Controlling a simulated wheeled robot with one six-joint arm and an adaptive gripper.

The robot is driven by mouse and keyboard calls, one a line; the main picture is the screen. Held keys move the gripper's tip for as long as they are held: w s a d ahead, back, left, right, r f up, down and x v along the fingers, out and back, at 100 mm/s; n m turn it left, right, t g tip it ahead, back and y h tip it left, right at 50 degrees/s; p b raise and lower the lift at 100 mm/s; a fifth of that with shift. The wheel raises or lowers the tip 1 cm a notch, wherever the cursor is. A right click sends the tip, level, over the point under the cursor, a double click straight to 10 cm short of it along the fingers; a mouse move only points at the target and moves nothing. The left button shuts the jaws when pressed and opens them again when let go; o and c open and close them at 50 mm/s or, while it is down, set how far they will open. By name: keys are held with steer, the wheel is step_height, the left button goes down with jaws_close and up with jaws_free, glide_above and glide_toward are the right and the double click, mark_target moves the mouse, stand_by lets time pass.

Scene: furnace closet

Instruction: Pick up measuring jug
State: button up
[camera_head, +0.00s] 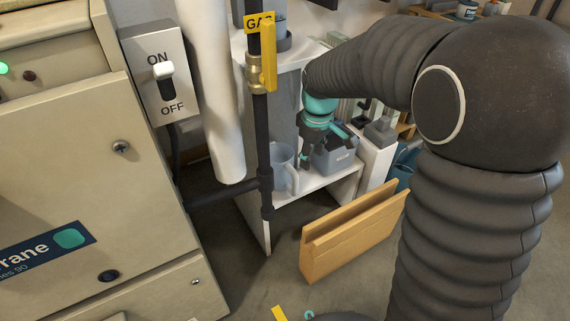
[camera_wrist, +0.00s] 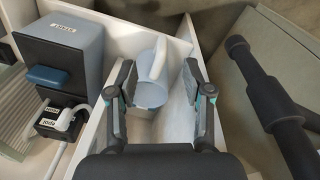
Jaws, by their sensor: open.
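The measuring jug (camera_head: 283,172) is a translucent blue-grey vessel with a light handle. It stands on the lower white shelf (camera_head: 319,183), partly hidden behind the black pipe. My gripper (camera_head: 307,162) is at the shelf, just to the right of the jug in the head view. In the wrist view the jug (camera_wrist: 151,94) shows between my two open fingers (camera_wrist: 159,78), with its white handle toward the top of the picture. The fingers look empty. I cannot tell how far the jug is from the fingertips.
A black gas pipe (camera_head: 262,135) with a yellow valve handle (camera_head: 269,66) runs close in front of the shelf. A tan box (camera_head: 350,237) is on the floor. The furnace (camera_head: 60,160) fills the left side.

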mark_target(295, 177)
steer(key=w+a+f, duration=0.1)
steer(key=f, duration=0.1)
steer(key=w+a+f+n, duration=0.1)
steer(key=f, duration=0.2)
steer(key=w+a+f+n+g, duration=0.1)
steer(key=w+a+f, duration=0.1)
steer(key=f, duration=0.1)
steer(key=shift+a+b, duration=0.1)
steer(key=shift+b, duration=0.25)
steer(key=shift+n, duration=0.3)
steer(key=shift+f+b, duration=0.65)
steer(key=shift+f, duration=3.2)
steer(key=shift+c, duration=0.3)
jaws_close()
